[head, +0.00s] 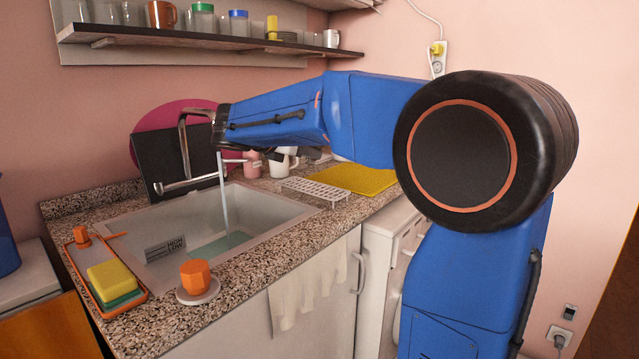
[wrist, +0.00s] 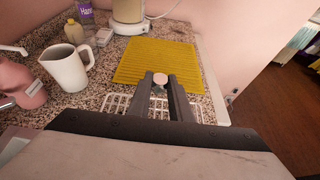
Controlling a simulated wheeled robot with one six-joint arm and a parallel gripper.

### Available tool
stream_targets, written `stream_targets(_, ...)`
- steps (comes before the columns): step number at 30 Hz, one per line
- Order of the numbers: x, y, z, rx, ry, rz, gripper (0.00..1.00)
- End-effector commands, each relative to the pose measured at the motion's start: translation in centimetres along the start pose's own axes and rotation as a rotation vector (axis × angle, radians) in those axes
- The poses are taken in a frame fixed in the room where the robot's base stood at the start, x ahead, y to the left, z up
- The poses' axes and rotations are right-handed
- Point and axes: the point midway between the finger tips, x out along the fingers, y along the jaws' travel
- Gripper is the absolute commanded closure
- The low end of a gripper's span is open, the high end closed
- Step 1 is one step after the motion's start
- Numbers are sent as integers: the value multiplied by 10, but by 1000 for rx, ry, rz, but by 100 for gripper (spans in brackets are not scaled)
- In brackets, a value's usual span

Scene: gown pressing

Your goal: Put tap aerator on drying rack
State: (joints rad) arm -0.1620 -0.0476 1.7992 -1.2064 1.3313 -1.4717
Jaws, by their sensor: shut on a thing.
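My gripper (wrist: 160,88) is shut on a small round piece with a pale pinkish face, the tap aerator (wrist: 160,78), held between the fingertips in the wrist view. The white slotted drying rack (wrist: 115,104) lies below and around the fingers, partly hidden by them. In the head view the rack (head: 315,191) sits flat on the granite counter, right of the sink, and looks empty. My arm reaches across above the counter there and hides the aerator. I cannot tell the exact height of the aerator above the rack.
A yellow ribbed mat (wrist: 150,60) lies just beyond the rack. A white mug (wrist: 66,68) and a pink cup (wrist: 22,88) stand to the left. The sink (head: 215,232) has a tap (head: 186,184). A blender-like appliance (wrist: 129,12) stands behind the mat.

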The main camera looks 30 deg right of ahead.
Motion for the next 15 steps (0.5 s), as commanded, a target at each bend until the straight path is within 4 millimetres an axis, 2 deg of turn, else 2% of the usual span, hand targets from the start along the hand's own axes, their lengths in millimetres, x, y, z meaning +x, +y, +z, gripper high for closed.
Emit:
stream_targets(4, 10, 0, -23, -3, 0, 0, 100)
stream_targets(15, 21, 0, -52, -2, 0, -1, 100)
